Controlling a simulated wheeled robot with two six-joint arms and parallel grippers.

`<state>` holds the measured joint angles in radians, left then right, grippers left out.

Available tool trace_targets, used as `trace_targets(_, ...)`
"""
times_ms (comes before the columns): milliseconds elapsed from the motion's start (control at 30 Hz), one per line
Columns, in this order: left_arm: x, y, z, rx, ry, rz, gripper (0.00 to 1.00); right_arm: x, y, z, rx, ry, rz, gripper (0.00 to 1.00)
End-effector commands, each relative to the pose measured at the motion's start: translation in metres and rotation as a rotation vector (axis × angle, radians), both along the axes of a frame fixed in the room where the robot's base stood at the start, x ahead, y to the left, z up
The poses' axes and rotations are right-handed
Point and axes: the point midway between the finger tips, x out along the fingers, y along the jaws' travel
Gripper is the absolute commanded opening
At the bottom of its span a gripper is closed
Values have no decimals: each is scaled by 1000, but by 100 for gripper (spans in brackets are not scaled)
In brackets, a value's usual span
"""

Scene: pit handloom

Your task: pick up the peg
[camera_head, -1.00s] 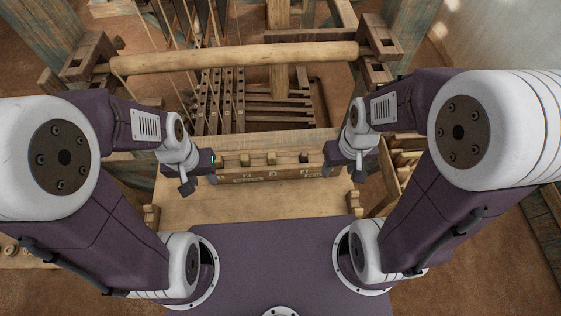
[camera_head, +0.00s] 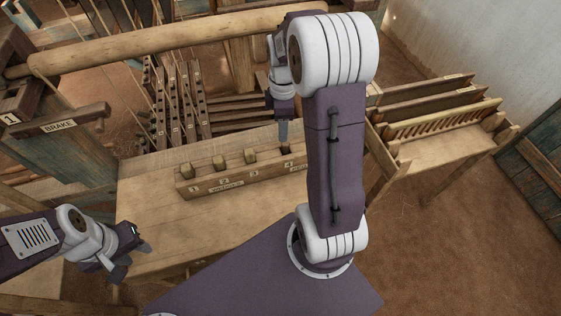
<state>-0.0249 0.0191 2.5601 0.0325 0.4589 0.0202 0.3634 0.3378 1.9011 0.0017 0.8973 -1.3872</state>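A long wooden rack (camera_head: 212,190) with numbered labels stands on the wooden bench. The rack's right end is hidden behind my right arm. My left gripper (camera_head: 134,258) is at the bench's left edge, in front of and left of the rack; its fingers are apart and it looks empty.
The bench top (camera_head: 180,225) is bare in front of the rack. A wooden roller (camera_head: 150,50) and loom parts are behind it. A side table with slotted boards (camera_head: 435,105) stands at right. A post with a BRAKE label (camera_head: 58,125) is at left.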

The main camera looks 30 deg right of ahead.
Motion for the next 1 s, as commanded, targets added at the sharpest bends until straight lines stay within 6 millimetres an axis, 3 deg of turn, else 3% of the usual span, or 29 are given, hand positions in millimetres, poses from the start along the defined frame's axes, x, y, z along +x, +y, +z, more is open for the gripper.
trace_targets(33,0,0,-16,0,0,0,36,2,-9,-15,0,2,15,54)
trace_targets(167,0,0,-16,0,0,0,36,3,-17,-15,0,7,45,54)
trace_targets(267,0,0,-16,0,0,0,36,3,-17,-20,1,8,47,54)
trace_targets(433,0,0,-21,0,0,0,36,3,-16,-47,1,8,46,54)
trace_targets(633,0,0,-22,0,0,0,36,2,-15,-55,1,6,46,54)
trace_targets(833,0,0,-29,0,0,0,36,-1,-11,-92,2,9,46,54)
trace_targets(1000,0,0,-30,0,0,0,36,-1,-11,-104,1,6,45,54)
